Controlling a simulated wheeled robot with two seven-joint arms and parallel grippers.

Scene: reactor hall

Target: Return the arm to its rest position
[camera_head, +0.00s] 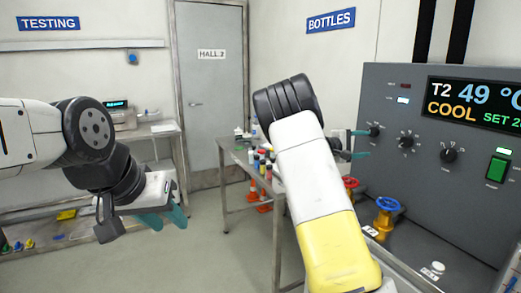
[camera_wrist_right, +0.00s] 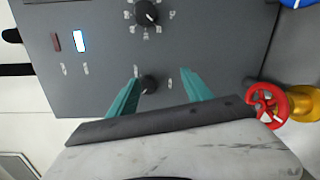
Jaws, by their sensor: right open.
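My right arm reaches up through the middle of the head view. Its gripper (camera_head: 362,144) is at the left side of the grey control panel (camera_head: 390,92), partly hidden behind my arm. In the right wrist view the two teal fingers of this gripper (camera_wrist_right: 160,92) stand open and apart. A small black knob (camera_wrist_right: 148,84) shows between them; I cannot tell whether they touch it. My left gripper (camera_head: 164,217) hangs at the left with its teal fingertips apart and nothing visible between them.
The panel carries more black knobs (camera_head: 449,155), a green switch (camera_head: 497,168) and a display (camera_head: 475,104) reading T2 49 °C, COOL. A blue valve wheel (camera_head: 389,204) and a red one (camera_head: 350,182) stand below. A table with bottles (camera_head: 240,157) is behind. Floor (camera_head: 185,260) is clear between.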

